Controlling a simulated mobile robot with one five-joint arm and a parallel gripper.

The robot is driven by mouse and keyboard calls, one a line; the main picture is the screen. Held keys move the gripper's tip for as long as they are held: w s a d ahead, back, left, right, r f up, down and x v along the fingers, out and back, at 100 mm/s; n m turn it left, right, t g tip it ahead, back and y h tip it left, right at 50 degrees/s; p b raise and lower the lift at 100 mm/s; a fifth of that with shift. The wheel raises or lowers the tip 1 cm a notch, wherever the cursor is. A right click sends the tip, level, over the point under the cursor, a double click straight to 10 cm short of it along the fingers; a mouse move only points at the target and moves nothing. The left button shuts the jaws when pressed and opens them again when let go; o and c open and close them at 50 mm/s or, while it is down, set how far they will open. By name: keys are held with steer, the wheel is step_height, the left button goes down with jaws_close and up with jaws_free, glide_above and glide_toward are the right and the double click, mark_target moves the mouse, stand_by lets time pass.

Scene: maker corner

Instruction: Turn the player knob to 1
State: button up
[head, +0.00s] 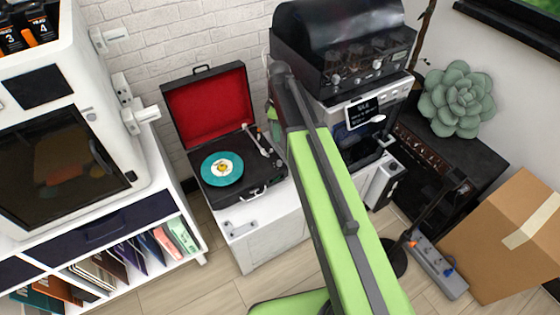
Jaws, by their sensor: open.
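The record player (236,192) is a black case with its red-lined lid (206,103) standing open, on a white cabinet. A teal record (221,169) lies on its platter, and a silver tonearm (256,140) is at the right of the deck. I cannot make out a separate knob or its setting; small silver parts show near the front right of the case. My green arm rises from the bottom, just right of the player, and covers what is behind it. My gripper cannot be made out at the arm's far end.
A white cabinet with a dark-windowed machine (65,165) stands left. A black domed machine (345,70) sits on a white appliance behind my arm. A black amplifier, a succulent (457,98), a power strip (438,268) and a cardboard box (508,238) stand right.

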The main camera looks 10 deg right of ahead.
mark_target(279, 161)
step_height(279, 161, down, 17)
steer(key=b, duration=1.6)
steer(key=shift+r, duration=0.15)
steer(key=c, duration=0.9)
steer(key=shift+w+d, duration=0.1)
steer(key=shift+d, duration=0.05)
jaws_close()
